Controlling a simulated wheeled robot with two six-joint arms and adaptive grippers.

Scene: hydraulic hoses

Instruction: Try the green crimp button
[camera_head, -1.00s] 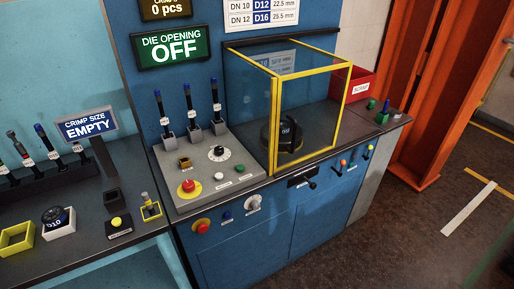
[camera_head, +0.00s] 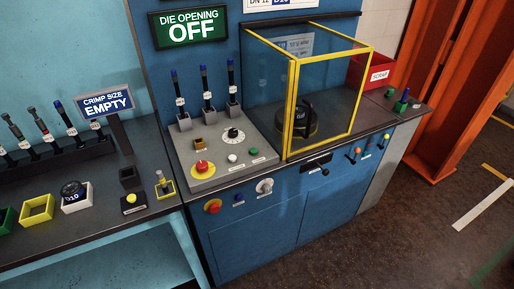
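The green button (camera_head: 254,153) is a small round cap on the sloped grey control panel (camera_head: 216,174), at its lower right corner. A white button (camera_head: 232,158) sits just left of it, and a red mushroom button (camera_head: 202,168) on a yellow ring lies further left. Right of the panel, a yellow-framed clear guard box (camera_head: 291,104) encloses a dark round die unit (camera_head: 304,118). A sign (camera_head: 190,28) reads "DIE OPENING OFF". Another sign (camera_head: 105,102) reads "CRIMP SIZE EMPTY". Neither gripper is in view.
Several hoses (camera_head: 207,87) stand in holders behind the panel. A red scrap bin (camera_head: 378,72) stands at the right. The floor (camera_head: 400,230) at lower right is clear.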

